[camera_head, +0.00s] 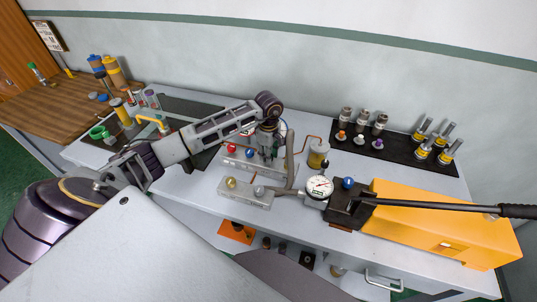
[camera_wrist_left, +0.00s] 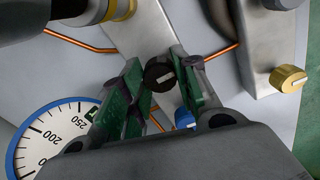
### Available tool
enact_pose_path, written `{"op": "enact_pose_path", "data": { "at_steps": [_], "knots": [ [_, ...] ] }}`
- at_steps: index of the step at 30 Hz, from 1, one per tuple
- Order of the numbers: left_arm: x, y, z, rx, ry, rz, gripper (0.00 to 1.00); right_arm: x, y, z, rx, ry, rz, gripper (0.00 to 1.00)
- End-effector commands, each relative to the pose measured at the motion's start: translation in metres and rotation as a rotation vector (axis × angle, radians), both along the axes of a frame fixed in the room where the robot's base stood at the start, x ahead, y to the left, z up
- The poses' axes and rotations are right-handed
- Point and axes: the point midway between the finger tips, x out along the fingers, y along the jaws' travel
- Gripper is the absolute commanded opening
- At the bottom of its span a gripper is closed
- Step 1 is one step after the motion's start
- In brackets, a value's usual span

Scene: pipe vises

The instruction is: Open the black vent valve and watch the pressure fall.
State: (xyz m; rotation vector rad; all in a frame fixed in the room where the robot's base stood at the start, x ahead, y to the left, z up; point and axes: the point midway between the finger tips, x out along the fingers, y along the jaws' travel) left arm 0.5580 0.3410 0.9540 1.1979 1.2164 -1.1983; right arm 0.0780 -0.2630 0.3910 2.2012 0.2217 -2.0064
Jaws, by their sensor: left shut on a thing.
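The black knob (camera_wrist_left: 160,76) with a white mark on its face sits on a light metal block (camera_wrist_left: 157,30) in the left wrist view. My left gripper (camera_wrist_left: 154,80) is shut on it, with a green-padded finger on each side. In the head view my left gripper (camera_head: 267,146) points down over the valve block (camera_head: 240,163) and hides the black knob. A blue-rimmed gauge (camera_wrist_left: 50,135) shows partly in the left wrist view; its pressure reading cannot be told. A white dial gauge (camera_head: 319,186) stands by the hand pump, its reading too small to tell. My right gripper is not in view.
A red knob (camera_head: 231,148) and a blue knob (camera_head: 249,153) stand close to the left gripper. A front block (camera_head: 245,199) carries a yellow knob (camera_head: 231,183). A long pump lever (camera_head: 430,206) crosses the yellow case (camera_head: 440,232). Copper pipes run nearby.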

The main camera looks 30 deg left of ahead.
Motion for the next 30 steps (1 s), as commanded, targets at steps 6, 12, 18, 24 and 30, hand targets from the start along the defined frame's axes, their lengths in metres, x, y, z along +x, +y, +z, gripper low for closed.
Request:
{"op": "enact_pose_path", "data": {
  "at_steps": [6,12,18,24,30],
  "knots": [
    [0.000,0.001,0.000,0.001,-0.001,0.030,0.06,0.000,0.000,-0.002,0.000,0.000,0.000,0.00],
    [0.000,0.001,0.000,0.001,-0.001,0.100,0.06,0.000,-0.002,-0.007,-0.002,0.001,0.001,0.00],
    [0.000,0.001,-0.001,0.001,-0.002,0.208,0.06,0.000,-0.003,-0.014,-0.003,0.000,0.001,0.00],
    [0.001,0.001,-0.001,0.001,-0.002,0.342,0.06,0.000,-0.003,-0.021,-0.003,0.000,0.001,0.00],
    [0.001,0.001,-0.001,0.001,-0.003,0.484,0.06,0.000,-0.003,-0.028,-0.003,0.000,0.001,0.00]
  ]
}}
